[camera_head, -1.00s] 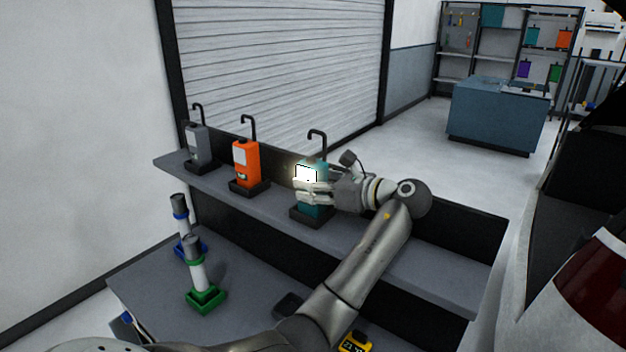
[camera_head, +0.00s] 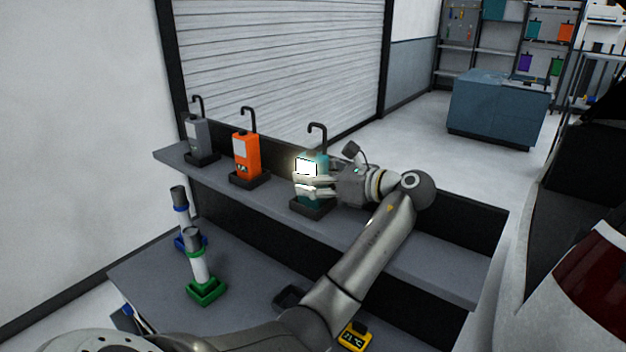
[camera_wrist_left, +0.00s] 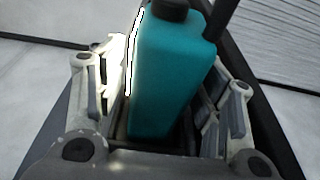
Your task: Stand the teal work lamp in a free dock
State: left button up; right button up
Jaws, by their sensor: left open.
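The teal work lamp (camera_head: 323,163) stands upright in a black dock (camera_head: 310,211) on the raised shelf, with its black hook up and its panel (camera_head: 306,166) glowing white. My left gripper (camera_head: 312,187) is around the lamp's body from the right and hides part of it. In the left wrist view the lamp (camera_wrist_left: 172,80) stands between the two fingers of the open gripper (camera_wrist_left: 170,115), with a gap visible on the right side. Glare hides whether the left finger touches. My right gripper is not in view.
An orange lamp (camera_head: 247,157) and a grey lamp (camera_head: 197,140) stand in docks further left on the shelf (camera_head: 430,265). The shelf's right part is clear.

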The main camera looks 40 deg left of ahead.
pick_arm(q)
jog(key=b+v, duration=0.3)
jog(key=v, duration=0.8)
jog(key=shift+d+b, duration=0.25)
jog(key=shift+b, duration=0.05)
